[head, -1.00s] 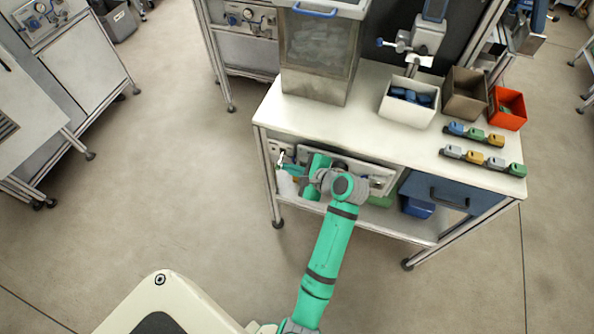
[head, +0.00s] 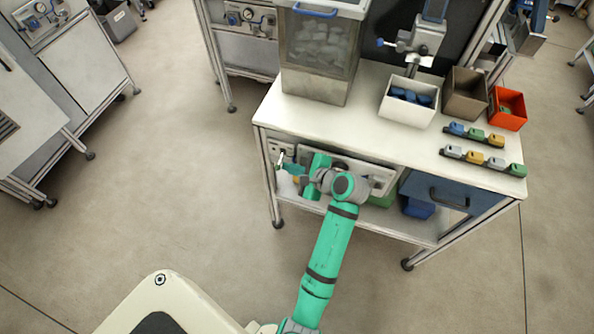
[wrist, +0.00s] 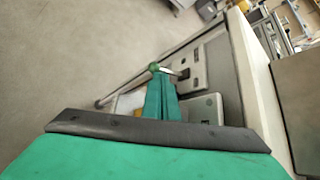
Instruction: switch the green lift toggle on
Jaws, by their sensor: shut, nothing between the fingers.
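The green lift toggle (wrist: 153,67) shows in the wrist view as a green knob on a short metal stem. The stem sticks out from a grey panel (wrist: 190,84) on the bench's side. My gripper (wrist: 160,82) is shut and empty, with its fingertips just below the knob in the picture. I cannot tell whether they touch it. There the toggle is small and partly confused with the fingers. Its on or off position is unclear.
The bench top (head: 350,130) overhangs the panel. A blue drawer (head: 440,193) is right of the panel, and a lower shelf (head: 400,226) runs beneath. A clear bin (head: 318,55), a white bin (head: 407,108) and several small coloured blocks stand on top. The floor in front is open.

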